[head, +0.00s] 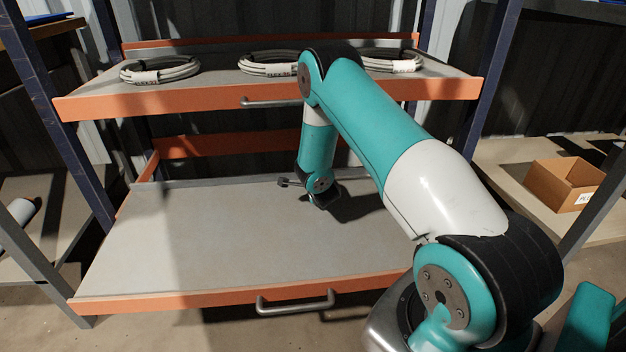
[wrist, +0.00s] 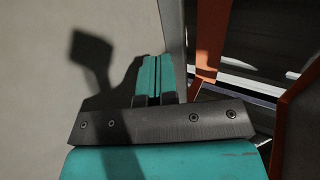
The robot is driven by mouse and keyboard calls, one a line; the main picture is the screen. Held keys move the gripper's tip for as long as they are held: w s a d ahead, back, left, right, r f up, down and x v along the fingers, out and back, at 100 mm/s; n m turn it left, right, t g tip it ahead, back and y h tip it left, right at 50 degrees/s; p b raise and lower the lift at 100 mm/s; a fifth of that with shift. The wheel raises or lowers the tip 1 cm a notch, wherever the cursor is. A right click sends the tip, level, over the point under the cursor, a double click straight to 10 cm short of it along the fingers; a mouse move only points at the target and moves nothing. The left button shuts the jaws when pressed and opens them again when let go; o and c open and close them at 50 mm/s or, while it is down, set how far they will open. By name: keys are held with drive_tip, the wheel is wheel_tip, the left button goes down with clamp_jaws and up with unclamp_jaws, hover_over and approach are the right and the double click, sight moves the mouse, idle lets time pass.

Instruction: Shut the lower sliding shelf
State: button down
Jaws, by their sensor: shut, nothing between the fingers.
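The lower sliding shelf (head: 190,242) is a grey board with an orange front edge. It is pulled out toward me, well forward of the upper shelf, and bare on top. Its grey bar handle (head: 295,303) is on the front edge. My arm reaches over the shelf, and its end hangs down over the shelf's back part. My gripper (wrist: 153,75) shows in the wrist view with its teal fingers together and nothing between them. The grey board (wrist: 40,90) fills the left of that view. I cannot tell whether the fingertips touch it.
The upper shelf (head: 200,98) holds several grey cable coils (head: 160,70) and has its own handle (head: 270,102). Blue posts (head: 495,75) stand on both sides. A cardboard box (head: 565,184) sits on a side shelf at right.

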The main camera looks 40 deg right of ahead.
drive_tip(key=w+d, duration=0.1)
drive_tip(key=w+b, duration=0.1)
drive_tip(key=w+d+f+b, duration=0.1)
drive_tip(key=w, duration=0.1)
drive_tip(key=shift+d, duration=0.35)
drive_tip(key=shift+w+d+r, duration=0.1)
drive_tip(key=shift+w+d, duration=0.05)
drive_tip(key=shift+w, duration=0.1)
